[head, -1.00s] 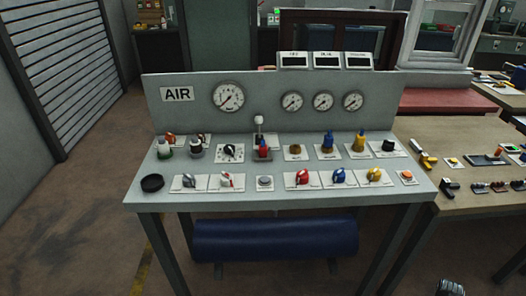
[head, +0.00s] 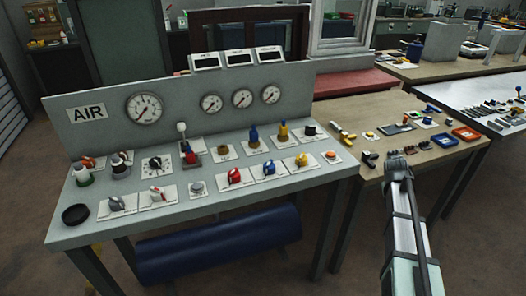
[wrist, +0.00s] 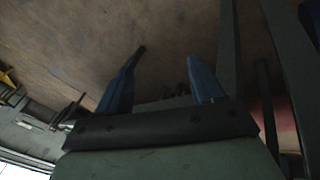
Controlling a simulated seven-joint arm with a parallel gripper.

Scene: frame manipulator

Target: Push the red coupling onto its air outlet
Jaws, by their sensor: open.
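The red coupling (head: 190,156) appears to stand upright on a small plate in the back row of the grey AIR bench (head: 205,205). A bare brass air outlet (head: 223,150) is just right of it, apart from it. Further right, a blue coupling (head: 254,138) and a yellow coupling (head: 283,132) stand on their own outlets. My gripper (wrist: 166,58) shows in the wrist view with two blue fingers spread apart and nothing between them. Neither the coupling nor its outlet can be made out in the wrist view.
Red, blue and yellow valve handles (head: 268,168) line the front row. A black dish (head: 75,214) sits at the left corner. The upright gauge panel (head: 185,100) stands behind. A wooden table (head: 400,115) with small parts adjoins at right, near my arm.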

